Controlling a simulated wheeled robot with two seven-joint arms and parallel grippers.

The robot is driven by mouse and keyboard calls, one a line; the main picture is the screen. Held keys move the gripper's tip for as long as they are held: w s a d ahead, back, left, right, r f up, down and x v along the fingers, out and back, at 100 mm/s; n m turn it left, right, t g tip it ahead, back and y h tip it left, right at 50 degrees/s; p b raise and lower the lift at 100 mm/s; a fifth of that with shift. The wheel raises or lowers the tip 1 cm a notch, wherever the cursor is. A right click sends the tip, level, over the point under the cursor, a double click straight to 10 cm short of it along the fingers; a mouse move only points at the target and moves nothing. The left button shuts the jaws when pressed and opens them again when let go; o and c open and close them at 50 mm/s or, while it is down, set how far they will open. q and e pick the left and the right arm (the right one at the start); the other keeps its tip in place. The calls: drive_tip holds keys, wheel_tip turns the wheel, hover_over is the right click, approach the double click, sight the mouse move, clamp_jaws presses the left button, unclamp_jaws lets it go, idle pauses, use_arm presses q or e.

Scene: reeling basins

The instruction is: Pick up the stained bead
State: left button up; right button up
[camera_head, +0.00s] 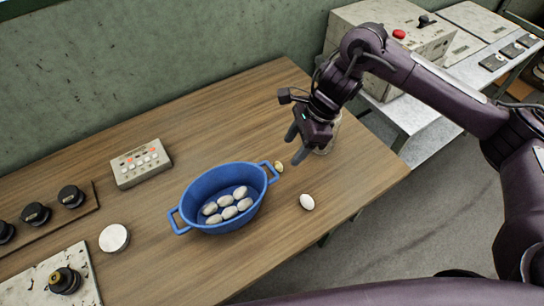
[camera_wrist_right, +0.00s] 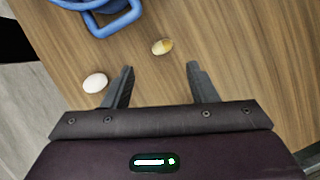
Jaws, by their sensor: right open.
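The stained bead (camera_head: 279,166), a small oval with a yellow-brown patch, lies on the wooden table beside the right handle of the blue basin (camera_head: 190,190). In the right wrist view the stained bead (camera_wrist_right: 162,47) lies ahead of the fingertips, roughly between their lines and apart from them. My right gripper (camera_head: 296,145) is open and empty, above the table just past the bead; it also shows in the right wrist view (camera_wrist_right: 160,68). A plain white bead (camera_head: 307,202) lies on the table nearer the front edge. My left gripper is not in view.
Several white beads (camera_head: 229,206) lie inside the basin. A clear jar (camera_head: 331,140) stands behind my right gripper, partly hidden. A button box (camera_head: 141,163) and a white round lid (camera_head: 114,238) are on the left. The table's right end is mostly clear.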

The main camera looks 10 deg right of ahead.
sight(280, 165)
drive_tip(key=x, duration=0.1)
drive_tip(key=p+x, duration=0.1)
drive_tip(key=shift+s+a+f, duration=0.2)
drive_tip(key=shift+s+f, duration=0.05)
drive_tip(key=x, duration=0.2)
drive_tip(key=p+x, duration=0.1)
drive_tip(key=shift+w+a+f, duration=0.15)
drive_tip(key=shift+w+f, duration=0.2)
drive_tip(key=shift+f, duration=0.25)
drive_tip(key=c, duration=0.6)
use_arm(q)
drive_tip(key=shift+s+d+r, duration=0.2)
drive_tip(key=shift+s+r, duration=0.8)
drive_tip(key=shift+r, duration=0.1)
use_arm(e)
drive_tip(key=shift+c, duration=0.6)
